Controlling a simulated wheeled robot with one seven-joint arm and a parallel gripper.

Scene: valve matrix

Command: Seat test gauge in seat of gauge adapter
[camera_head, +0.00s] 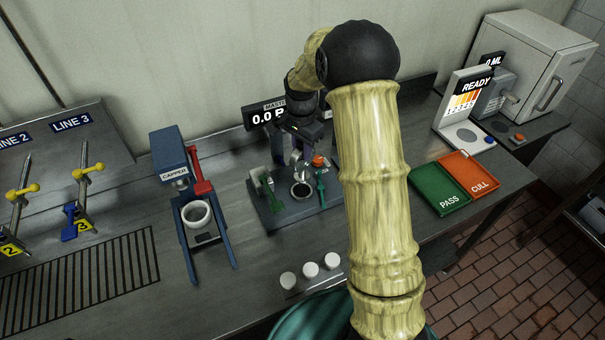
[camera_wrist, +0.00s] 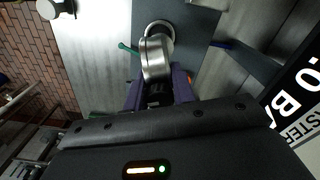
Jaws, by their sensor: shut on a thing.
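My gripper (camera_wrist: 157,82), with purple fingers, is shut on the test gauge, a short silver cylinder (camera_wrist: 155,58). In the wrist view the gauge overlaps a pale ring, the seat of the gauge adapter (camera_wrist: 158,25); I cannot tell whether they touch. In the head view the seat is a round ring (camera_head: 302,190) on a dark grey base plate (camera_head: 285,215). My gripper (camera_head: 303,150) hangs just behind and above it, partly hidden by my arm. The held gauge is hard to make out there.
The master display (camera_head: 266,117) stands behind. The blue capper (camera_head: 168,158) is left, PASS (camera_head: 439,190) and CULL (camera_head: 470,180) trays right. Several white caps (camera_head: 310,270) lie in front.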

